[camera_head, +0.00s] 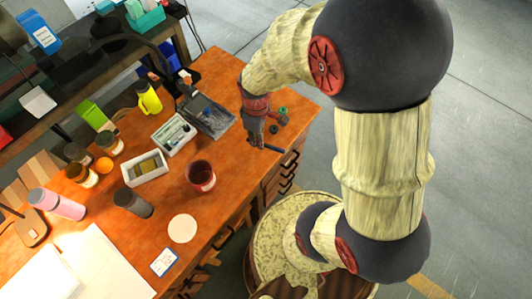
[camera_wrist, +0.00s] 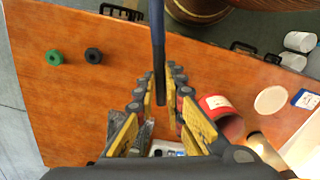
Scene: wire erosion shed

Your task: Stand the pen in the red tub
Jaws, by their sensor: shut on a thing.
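A dark blue pen (camera_wrist: 157,45) is held between the fingertips of my gripper (camera_wrist: 160,82), which is shut on it. In the wrist view the pen runs from the top edge down between the fingers. In the head view my gripper (camera_head: 258,138) is over the right edge of the desk, and the pen (camera_head: 274,149) pokes out from it. The red tub (camera_head: 200,178) stands on the desk, left of and apart from my gripper. Its open mouth looks dark and empty. In the wrist view the tub (camera_wrist: 228,120) is right of the fingers.
Near the tub are a white box (camera_head: 147,168), a dark cup (camera_head: 132,203), a round white disc (camera_head: 182,228) and a card (camera_head: 164,262). A grey tray (camera_head: 209,116) stands behind. Green (camera_wrist: 54,57) and black (camera_wrist: 93,56) small round pieces lie near my gripper.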

